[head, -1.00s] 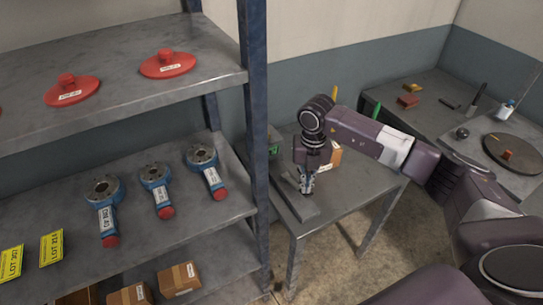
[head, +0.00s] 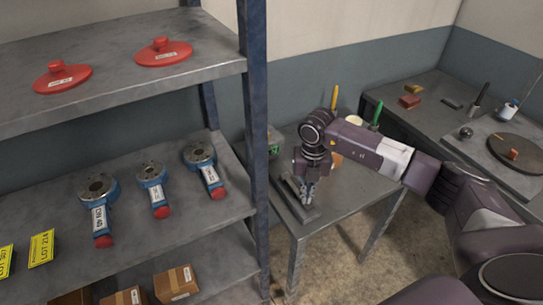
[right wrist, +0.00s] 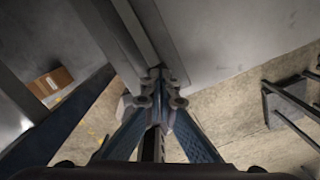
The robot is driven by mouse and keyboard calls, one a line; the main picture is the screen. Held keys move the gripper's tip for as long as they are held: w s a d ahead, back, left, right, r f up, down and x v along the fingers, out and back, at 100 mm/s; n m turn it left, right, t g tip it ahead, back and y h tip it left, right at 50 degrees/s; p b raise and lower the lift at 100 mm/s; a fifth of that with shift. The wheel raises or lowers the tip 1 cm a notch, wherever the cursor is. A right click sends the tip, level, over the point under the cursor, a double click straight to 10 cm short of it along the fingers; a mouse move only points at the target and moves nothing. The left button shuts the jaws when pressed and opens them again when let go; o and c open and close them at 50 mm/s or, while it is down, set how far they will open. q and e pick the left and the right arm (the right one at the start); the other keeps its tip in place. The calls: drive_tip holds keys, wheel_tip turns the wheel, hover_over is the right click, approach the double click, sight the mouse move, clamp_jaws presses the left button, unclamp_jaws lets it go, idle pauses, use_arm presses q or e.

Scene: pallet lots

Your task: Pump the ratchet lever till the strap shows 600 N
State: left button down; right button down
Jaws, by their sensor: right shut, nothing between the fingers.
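A long grey metal fixture (head: 315,214) lies on the small table, with a raised bar along it; it looks like the ratchet base, but I cannot make out the lever clearly. My right gripper (head: 307,202) points down over its front part, shut and empty. In the right wrist view the shut fingertips (right wrist: 160,75) are at or just above a grey bar (right wrist: 137,30); I cannot tell whether they touch. A small box with a green display (head: 274,150) stands behind, partly hidden by the rack post; its reading is illegible. My left gripper is not in view.
A rack post (head: 256,130) stands close left of the table (head: 350,205). Its shelves hold red discs (head: 164,52), blue-handled tools (head: 153,188) and cardboard boxes (head: 176,282). A second bench (head: 430,100) with a round plate (head: 520,152) is at the right.

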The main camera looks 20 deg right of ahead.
wheel_tip(320, 180, up, 12)
drive_tip(key=p, duration=0.7)
drive_tip(key=shift+w+p, duration=0.3)
drive_tip(key=shift+w, duration=0.1)
drive_tip(key=shift+d, duration=0.1)
idle(0.7)
